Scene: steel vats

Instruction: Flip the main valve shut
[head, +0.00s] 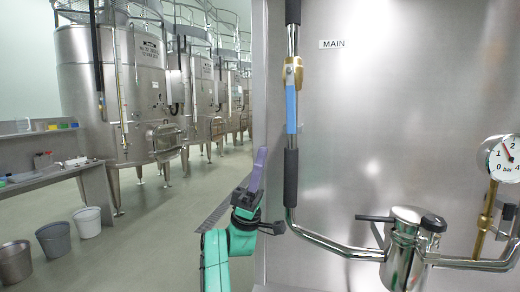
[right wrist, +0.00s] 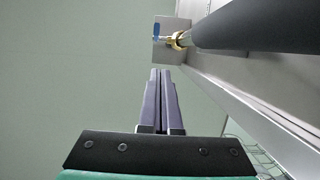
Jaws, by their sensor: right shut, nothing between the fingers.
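The main valve (head: 292,72) is a brass body on the upright steel pipe, left of a "MAIN" label (head: 333,44). Its blue lever (head: 291,108) points down, in line with the pipe. My right gripper (head: 261,150), with purple fingers, points up to the left of the pipe and below the lever, apart from both. Its fingers are together and empty, as the right wrist view (right wrist: 160,72) also shows. That view has a brass fitting (right wrist: 180,40) with a blue part beyond the fingers; I cannot tell if it is this valve. My left gripper is out of view.
Black sleeves cover the pipe above and below the valve, the lower one (head: 290,178) just right of my right gripper. A black-handled fitting (head: 404,240) and a pressure gauge (head: 504,158) are at right.

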